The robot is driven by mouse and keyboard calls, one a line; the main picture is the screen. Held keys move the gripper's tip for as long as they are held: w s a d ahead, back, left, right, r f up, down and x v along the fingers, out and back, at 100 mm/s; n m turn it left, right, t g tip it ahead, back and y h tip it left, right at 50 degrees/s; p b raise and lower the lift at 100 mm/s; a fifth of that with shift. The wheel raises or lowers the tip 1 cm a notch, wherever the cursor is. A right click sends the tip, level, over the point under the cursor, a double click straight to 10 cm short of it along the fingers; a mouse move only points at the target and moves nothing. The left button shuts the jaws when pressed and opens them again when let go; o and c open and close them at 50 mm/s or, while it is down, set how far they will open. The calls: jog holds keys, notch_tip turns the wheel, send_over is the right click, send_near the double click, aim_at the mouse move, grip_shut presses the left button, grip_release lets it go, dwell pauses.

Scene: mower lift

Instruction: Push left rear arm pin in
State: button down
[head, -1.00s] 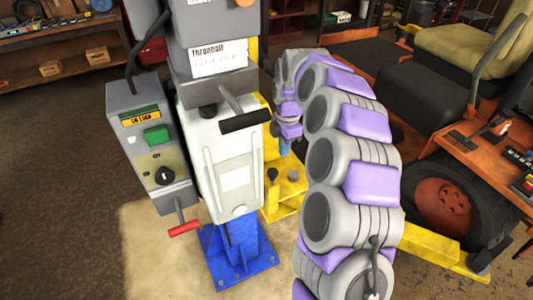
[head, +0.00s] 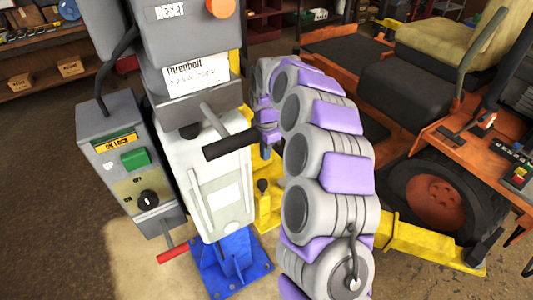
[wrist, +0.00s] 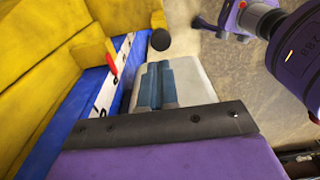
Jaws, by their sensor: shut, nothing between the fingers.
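My gripper (wrist: 158,85) is shut and empty, its blue-grey fingers together in the wrist view. A dark round knob (wrist: 160,40), possibly the arm pin's head, shows just beyond the fingertips, beside the yellow lift part (wrist: 125,22). I cannot tell whether the fingers touch it or how far in the pin sits. In the head view, a black knob (head: 262,186) stands on the yellow lift base (head: 268,212), below the end of my arm. My fingertips are mostly hidden there.
A blue post with a white scale (wrist: 105,92) and red pointer stands left in the wrist view. In the head view, the control box (head: 125,160), black-gripped handle (head: 230,145) and white housing (head: 222,190) crowd the left. An orange mower (head: 440,150) stands right.

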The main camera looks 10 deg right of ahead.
send_over(263, 182)
jog(key=f, duration=0.7)
jog(key=shift+w+a+b, duration=0.25)
jog(key=shift+a+b, duration=0.1)
jog(key=f, duration=0.1)
jog(key=d+f, duration=0.1)
jog(key=f, duration=0.1)
jog(key=shift+f, duration=0.2)
jog(key=shift+d+f, duration=0.15)
jog(key=shift+f, duration=0.25)
jog(key=shift+a, duration=0.45)
jog(key=shift+f, duration=0.2)
jog(key=f, duration=0.3)
jog(key=shift+d+f, duration=0.1)
jog(key=shift+d, duration=0.15)
jog(key=shift+s+a, duration=0.1)
jog(key=shift+s, duration=0.1)
jog(key=shift+f, duration=0.1)
